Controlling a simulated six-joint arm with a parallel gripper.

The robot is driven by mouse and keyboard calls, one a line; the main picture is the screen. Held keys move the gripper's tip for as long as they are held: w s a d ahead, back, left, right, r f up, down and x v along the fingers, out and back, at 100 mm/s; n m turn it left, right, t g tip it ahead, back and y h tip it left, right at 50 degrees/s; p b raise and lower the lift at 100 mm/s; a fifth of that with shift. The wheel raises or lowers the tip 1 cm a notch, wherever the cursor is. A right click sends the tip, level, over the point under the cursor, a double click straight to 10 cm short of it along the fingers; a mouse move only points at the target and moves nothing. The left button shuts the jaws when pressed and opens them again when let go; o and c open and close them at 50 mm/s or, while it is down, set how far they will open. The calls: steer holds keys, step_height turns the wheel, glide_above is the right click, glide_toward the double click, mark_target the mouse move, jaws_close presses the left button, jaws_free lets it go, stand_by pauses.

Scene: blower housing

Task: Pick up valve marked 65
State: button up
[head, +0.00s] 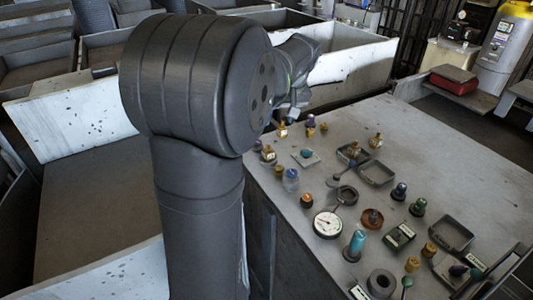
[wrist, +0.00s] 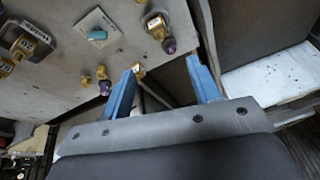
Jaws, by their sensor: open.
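Several small brass valves with white number tags stand on the grey bench. In the wrist view, one tagged valve (wrist: 138,70) is by the tip of my left finger, and a larger purple-capped one (wrist: 156,27) is beyond the fingertips. Another tagged valve (wrist: 24,46) is at the dark tray, and one more (wrist: 6,68) is at the left edge. The tags are too small or turned to read with certainty, so I cannot tell which is 65. My gripper (wrist: 163,74) is open, its blue fingers apart with nothing held. In the head view my arm mostly hides it.
A plate with a teal knob (head: 306,157) lies near the valves. A dial gauge (head: 327,224), a teal-capped bottle (head: 355,245), dark trays (head: 376,173) and several knobs crowd the bench. The bench's far right (head: 450,150) is clear. Grey bins (head: 345,65) stand behind its edge.

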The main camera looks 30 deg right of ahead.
steer(key=w+m+g, duration=0.1)
steer(key=w+m, duration=0.1)
steer(key=m, duration=0.1)
steer(key=m+g, duration=0.3)
steer(key=m, duration=0.9)
glide_above(268, 149)
steer(key=f, duration=1.6)
steer(key=shift+w+d+f, duration=0.2)
steer(key=shift+w+f, duration=0.05)
jaws_close()
